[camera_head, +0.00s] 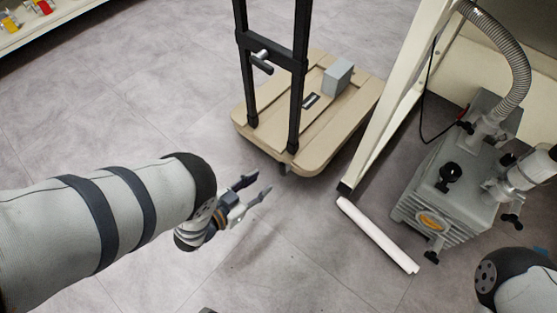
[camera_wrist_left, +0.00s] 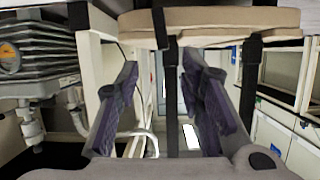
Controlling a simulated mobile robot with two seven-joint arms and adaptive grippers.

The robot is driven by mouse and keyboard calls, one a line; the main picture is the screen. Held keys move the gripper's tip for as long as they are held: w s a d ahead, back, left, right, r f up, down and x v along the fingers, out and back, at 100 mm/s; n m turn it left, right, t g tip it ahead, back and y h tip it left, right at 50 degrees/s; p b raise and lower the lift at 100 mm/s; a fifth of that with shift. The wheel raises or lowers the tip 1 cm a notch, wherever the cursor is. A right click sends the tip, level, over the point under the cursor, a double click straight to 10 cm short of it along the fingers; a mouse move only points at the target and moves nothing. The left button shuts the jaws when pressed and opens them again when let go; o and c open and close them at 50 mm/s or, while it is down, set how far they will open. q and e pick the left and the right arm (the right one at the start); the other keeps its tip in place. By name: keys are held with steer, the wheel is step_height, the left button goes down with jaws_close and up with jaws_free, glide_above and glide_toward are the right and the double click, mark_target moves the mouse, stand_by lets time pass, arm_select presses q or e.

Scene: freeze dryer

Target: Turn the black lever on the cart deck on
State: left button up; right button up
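The cart (camera_head: 255,135) has a tan deck and a black upright frame, and stands in the upper middle of the head view. A small black piece with a light mark (camera_head: 311,101), which looks like the lever, lies on the deck beside a grey box (camera_head: 338,77). Its exact position setting is too small to tell. My left gripper (camera_head: 254,196) is open and empty, in front of the cart and apart from it. In the left wrist view its two fingers (camera_wrist_left: 160,100) are spread, with the deck edge (camera_wrist_left: 210,20) at the top. My right gripper is out of view.
A black-knobbed clamp (camera_head: 262,62) sits on the cart frame. A grey pump (camera_head: 450,185) with a hose and a cream frame leg (camera_head: 395,95) stand right of the cart. A white bar (camera_head: 377,235) lies on the floor. Floor left of the cart is clear.

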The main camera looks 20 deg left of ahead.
mark_target(280, 167)
arm_select(q)
steer(key=shift+n, duration=0.8)
steer(key=b+x, duration=0.2)
steer(key=x, duration=0.3)
steer(key=b+x, duration=0.3)
steer(key=x, duration=0.2)
steer(key=shift+w+a+f+b, duration=0.1)
steer(key=shift+w+f+b, duration=0.15)
steer(key=shift+w+b, duration=0.1)
steer(key=shift+w, duration=0.45)
jaws_close()
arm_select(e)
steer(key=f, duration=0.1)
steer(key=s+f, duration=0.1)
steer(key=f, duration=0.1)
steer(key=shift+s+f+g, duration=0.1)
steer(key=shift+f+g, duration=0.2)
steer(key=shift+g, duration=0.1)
